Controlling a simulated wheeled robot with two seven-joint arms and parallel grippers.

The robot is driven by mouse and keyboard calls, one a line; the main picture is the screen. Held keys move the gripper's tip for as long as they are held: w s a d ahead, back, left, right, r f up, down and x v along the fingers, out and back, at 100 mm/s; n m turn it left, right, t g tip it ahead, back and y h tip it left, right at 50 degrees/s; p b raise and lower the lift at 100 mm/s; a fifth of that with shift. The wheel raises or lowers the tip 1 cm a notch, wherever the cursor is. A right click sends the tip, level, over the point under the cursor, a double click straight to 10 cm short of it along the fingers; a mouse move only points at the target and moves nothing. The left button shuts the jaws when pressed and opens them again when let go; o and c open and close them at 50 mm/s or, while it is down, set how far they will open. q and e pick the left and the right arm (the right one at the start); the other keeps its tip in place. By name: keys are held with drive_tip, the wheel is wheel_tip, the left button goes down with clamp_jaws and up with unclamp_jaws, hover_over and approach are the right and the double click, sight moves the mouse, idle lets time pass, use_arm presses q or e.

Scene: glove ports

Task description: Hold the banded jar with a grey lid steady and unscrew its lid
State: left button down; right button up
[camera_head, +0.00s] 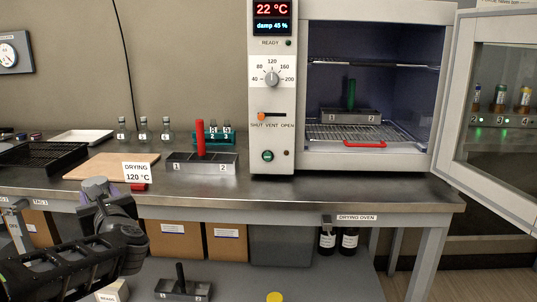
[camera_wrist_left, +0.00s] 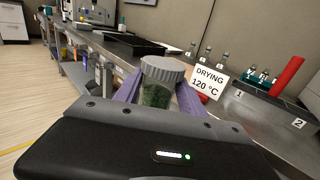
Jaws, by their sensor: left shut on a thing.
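A jar (camera_wrist_left: 157,95) with a ribbed grey lid (camera_wrist_left: 162,68) and dark green contents stands about upright between the purple fingers of my left gripper (camera_wrist_left: 158,92) in the left wrist view. The gripper is shut on the jar's body below the lid, and the lid is on the jar. I cannot make out a band on it. In the head view my left gripper (camera_head: 100,188) is in front of the bench's front edge at the left, and the jar cannot be told apart there. My right gripper is in neither view.
The steel bench (camera_head: 300,194) bears a drying sign (camera_head: 136,172), a wooden board (camera_head: 90,167), a two-slot block with a red handle (camera_head: 201,140) and several small bottles. The drying oven (camera_head: 270,110) stands open at right, its door (camera_head: 446,110) swung outward. Boxes lie below.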

use_arm(q)
drive_tip(key=s+d+f+m+t+h, duration=0.1)
drive_tip(key=d+f+m+t+h, duration=0.2)
drive_tip(key=d+f, duration=0.75)
drive_tip(key=d+f+m+t+h, duration=0.15)
drive_tip(key=d+f+h, duration=0.25)
drive_tip(key=d+f, duration=0.7)
drive_tip(key=w+d+r+m+h+p, duration=0.1)
drive_tip(key=r+m+h+p, duration=0.1)
drive_tip(key=r+p, duration=0.9)
drive_tip(key=d+r+m+h+p, duration=0.2)
drive_tip(key=r+p, duration=1)
drive_tip(key=p, duration=0.6)
drive_tip(key=shift+w+h, duration=0.35)
drive_tip(key=shift+h, duration=0.45)
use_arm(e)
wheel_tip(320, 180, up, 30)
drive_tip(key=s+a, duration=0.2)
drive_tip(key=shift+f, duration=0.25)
use_arm(q)
drive_tip(key=shift+t, duration=0.25)
